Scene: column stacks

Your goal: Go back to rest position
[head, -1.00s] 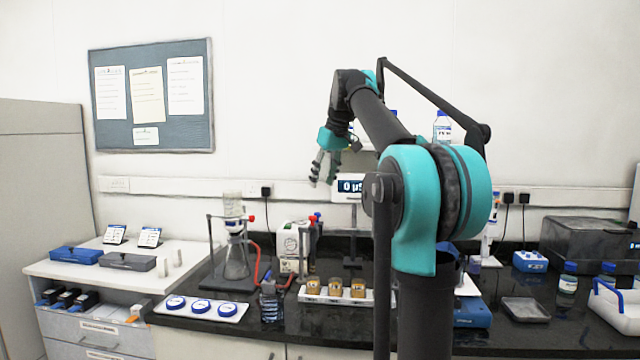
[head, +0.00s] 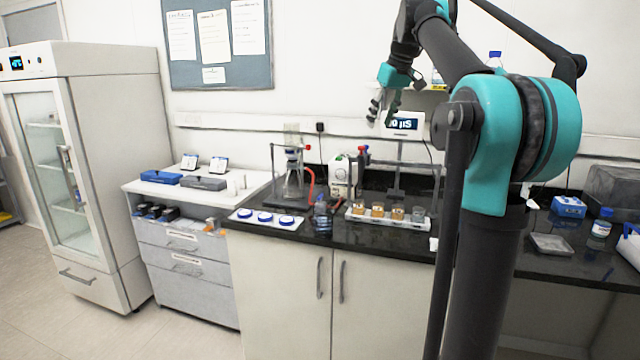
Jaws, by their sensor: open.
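My gripper (head: 384,108) is at the upper middle of the head view, raised above the dark bench and in front of the white wall. Its fingers point down, are apart, and nothing shows between them. My teal and black arm rises on the right side of the view and bends over to the left. It hides part of the bench behind it.
A dark bench (head: 470,235) carries a rack of amber jars (head: 388,220), a tray with blue-ringed lids (head: 265,220) and a flask stand (head: 290,180). Floor (head: 60,320) is clear at lower left.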

